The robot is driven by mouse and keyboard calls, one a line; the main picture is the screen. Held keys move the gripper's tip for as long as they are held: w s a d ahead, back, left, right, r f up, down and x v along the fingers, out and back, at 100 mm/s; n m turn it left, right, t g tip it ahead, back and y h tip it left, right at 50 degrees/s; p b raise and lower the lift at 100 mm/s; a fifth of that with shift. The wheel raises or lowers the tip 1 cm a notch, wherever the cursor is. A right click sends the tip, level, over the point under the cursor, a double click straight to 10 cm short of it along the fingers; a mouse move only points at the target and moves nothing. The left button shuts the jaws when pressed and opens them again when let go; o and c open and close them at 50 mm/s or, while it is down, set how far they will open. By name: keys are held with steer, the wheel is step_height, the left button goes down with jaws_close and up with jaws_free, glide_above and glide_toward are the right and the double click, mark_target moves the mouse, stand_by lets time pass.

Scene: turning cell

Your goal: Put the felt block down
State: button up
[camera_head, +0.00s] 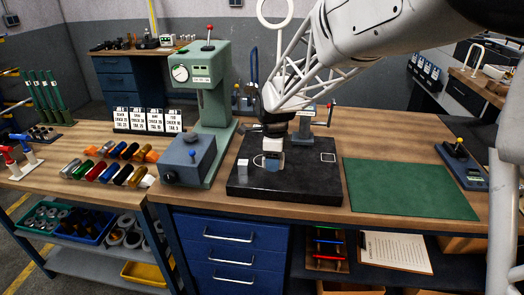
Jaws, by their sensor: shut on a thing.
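My gripper (273,138) is low over the black surface plate (300,185), on its left rear part. It is shut on a small pale block (273,146), which I take to be the felt block. The arm and fingers hide part of it. The block appears just above the plate, but I cannot tell whether it touches anything below. A small silvery block (242,168) stands on the plate to the left of my gripper.
A green mat (408,187) lies right of the plate. A grey-blue box (187,160) and a green press (212,90) stand to the left. A small stand (304,125) rises behind the plate. Coloured cylinders (108,165) lie at far left. The plate's right half is mostly clear.

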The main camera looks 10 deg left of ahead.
steer(key=shift+w, duration=0.15)
steer(key=w+a, duration=0.2)
steer(key=w, duration=0.3)
steer(key=w+a+f, duration=0.1)
steer(key=w, duration=0.4)
steer(key=w+a, duration=0.2)
steer(key=w, duration=0.2)
steer(key=shift+w+a+f, duration=0.2)
steer(key=shift+w+a, duration=0.15)
steer(key=shift+w, duration=0.05)
steer(key=shift+f, duration=0.1)
steer(key=shift+f, duration=1.65)
steer(key=shift+f, duration=0.35)
